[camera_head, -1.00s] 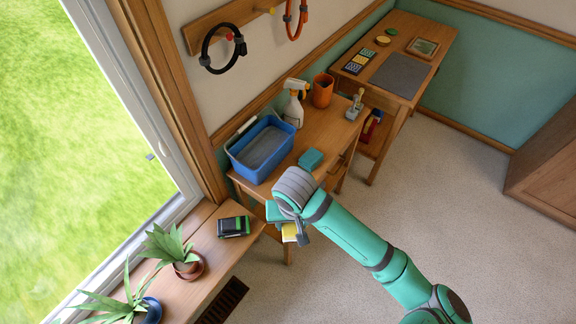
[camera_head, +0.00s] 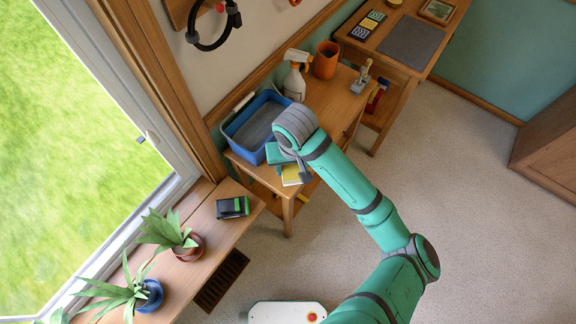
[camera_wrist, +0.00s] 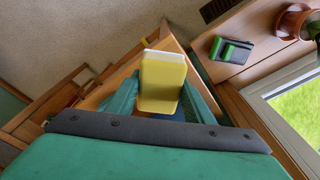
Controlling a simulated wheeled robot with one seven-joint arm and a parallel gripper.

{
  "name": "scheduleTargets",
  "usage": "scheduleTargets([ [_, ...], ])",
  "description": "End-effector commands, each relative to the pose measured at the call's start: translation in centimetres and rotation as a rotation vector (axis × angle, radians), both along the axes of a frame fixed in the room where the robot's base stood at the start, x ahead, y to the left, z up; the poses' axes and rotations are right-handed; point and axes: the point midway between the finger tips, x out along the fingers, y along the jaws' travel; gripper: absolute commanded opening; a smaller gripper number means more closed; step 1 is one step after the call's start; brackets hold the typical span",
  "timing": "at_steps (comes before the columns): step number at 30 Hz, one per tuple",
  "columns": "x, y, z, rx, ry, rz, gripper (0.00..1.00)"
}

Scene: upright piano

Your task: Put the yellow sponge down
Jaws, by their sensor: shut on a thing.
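The yellow sponge (camera_wrist: 163,80) is held between the two green fingers of my gripper (camera_wrist: 160,100) in the wrist view. It has a pale strip along its far edge. In the head view the sponge (camera_head: 292,177) shows below my gripper (camera_head: 286,165), at the near edge of the wooden table (camera_head: 338,103). The wrist view shows wood (camera_wrist: 163,45) behind the sponge. I cannot tell whether the sponge touches the table. My wrist and forearm hide part of the tabletop.
A blue tub (camera_head: 240,146) stands just left of my gripper. A spray bottle (camera_head: 296,78), an orange cup (camera_head: 326,62) and a grey-based tool (camera_head: 361,80) stand farther back. A black and green block (camera_head: 232,207) and two potted plants (camera_head: 172,235) are on the windowsill.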

Motion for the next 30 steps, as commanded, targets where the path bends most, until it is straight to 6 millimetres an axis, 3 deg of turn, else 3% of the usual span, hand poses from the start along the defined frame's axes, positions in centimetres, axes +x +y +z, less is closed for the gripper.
scheduleTargets([
  [3, 1.6, 0.3, -2.0, -0.003, 0.003, 0.000, 0.22],
  [9, 3.1, 0.8, -3.8, -0.002, 0.000, 0.002, 0.22],
  [14, 3.6, 0.9, -4.5, -0.003, 0.000, 0.002, 0.22],
  [21, 3.8, 0.9, -7.4, -0.002, 0.001, 0.000, 0.22],
  [30, 3.8, 1.0, -7.8, -0.001, -0.001, 0.001, 0.22],
])
